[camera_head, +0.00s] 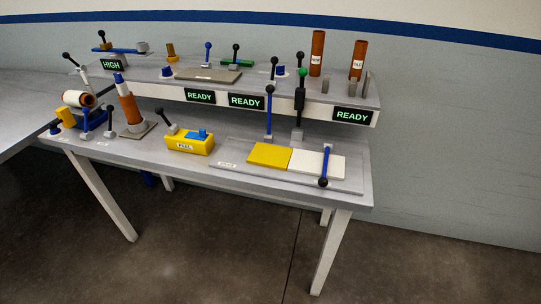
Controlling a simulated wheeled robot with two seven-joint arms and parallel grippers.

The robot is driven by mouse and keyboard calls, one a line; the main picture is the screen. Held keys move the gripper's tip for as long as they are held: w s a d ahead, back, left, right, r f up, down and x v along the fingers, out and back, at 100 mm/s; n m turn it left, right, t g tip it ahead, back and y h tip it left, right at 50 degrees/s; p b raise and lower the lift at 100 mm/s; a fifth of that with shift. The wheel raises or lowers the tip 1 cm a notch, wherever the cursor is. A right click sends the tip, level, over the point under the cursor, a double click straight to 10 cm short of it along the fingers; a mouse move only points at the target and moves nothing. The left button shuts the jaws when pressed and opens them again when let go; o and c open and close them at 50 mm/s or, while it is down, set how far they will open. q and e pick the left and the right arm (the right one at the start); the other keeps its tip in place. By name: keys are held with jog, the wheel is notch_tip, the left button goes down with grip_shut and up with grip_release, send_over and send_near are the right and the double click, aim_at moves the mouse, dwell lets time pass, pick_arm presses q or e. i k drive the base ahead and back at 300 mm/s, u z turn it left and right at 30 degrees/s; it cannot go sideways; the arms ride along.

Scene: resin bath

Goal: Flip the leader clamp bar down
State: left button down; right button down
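Two blue bars with black ball ends are at the grey plate (215,165) on the right half of the bench. One blue bar (269,115) stands upright behind a yellow sheet (268,155). The other blue bar (325,165) lies across a white sheet (305,163), its ball toward the front edge. No label that I can read says which is the leader clamp bar. Neither of my grippers is in view.
Small levers and a white roll (75,98) crowd the left end. The raised shelf (160,92) carries green-lit displays, levers and two brown tubes (317,52). Floor in front is clear.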

aim_at(269, 89)
jog(key=z, duration=1.65)
jog(key=i, duration=0.7)
jog(key=u, duration=1.4)
